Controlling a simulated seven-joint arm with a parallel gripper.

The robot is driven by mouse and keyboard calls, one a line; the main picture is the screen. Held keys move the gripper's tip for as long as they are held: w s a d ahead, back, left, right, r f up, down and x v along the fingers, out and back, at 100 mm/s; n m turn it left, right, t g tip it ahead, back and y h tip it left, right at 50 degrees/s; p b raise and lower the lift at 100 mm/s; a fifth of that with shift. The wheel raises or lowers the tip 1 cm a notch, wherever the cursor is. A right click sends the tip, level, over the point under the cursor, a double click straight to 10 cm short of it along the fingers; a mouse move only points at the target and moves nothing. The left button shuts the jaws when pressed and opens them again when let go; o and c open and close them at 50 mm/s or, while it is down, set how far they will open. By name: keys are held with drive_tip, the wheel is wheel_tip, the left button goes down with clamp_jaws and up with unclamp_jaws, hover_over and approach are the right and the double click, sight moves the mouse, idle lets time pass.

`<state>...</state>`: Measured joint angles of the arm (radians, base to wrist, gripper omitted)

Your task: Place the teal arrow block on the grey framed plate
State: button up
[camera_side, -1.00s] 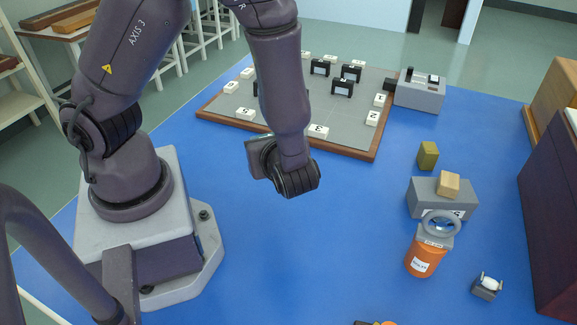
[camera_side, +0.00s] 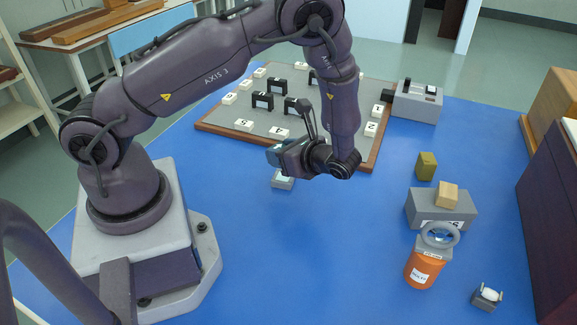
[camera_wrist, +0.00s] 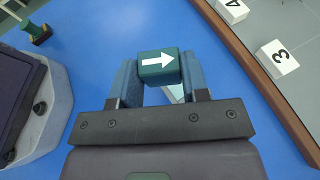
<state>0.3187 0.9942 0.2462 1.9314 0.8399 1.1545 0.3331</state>
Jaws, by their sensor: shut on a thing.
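The teal block (camera_wrist: 150,73) with a white arrow shows in the wrist view, between the two fingers of my gripper (camera_wrist: 158,82). My gripper is shut on it; the arrow points right in that view. In the side view my gripper (camera_side: 275,155) is above the blue table, just in front of the large grey plate (camera_side: 325,133) with a brown frame. Numbered white tiles and several black framed holders stand on this plate. My arm hides part of its right side. The plate's edge is at the right of the wrist view (camera_wrist: 300,30).
A small pale grey block (camera_side: 283,182) is on the table below my gripper. A grey device (camera_side: 417,103) stands at the plate's right corner. To the right are an olive block (camera_side: 427,166), a grey box (camera_side: 425,208) and an orange cylinder (camera_side: 423,270). The front middle is clear.

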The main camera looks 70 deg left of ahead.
sight(288, 179)
drive_tip(key=shift+w+a+f, duration=0.2)
drive_tip(key=shift+w+f, duration=0.35)
drive_tip(key=shift+f, duration=0.15)
drive_tip(key=shift+w+a+f, duration=0.1)
drive_tip(key=shift+w+f, duration=0.05)
drive_tip(key=shift+f, duration=0.8)
drive_tip(key=shift+w+f, duration=0.1)
drive_tip(key=shift+f, duration=0.8)
drive_tip(key=shift+f, duration=0.1)
drive_tip(key=o, duration=0.9)
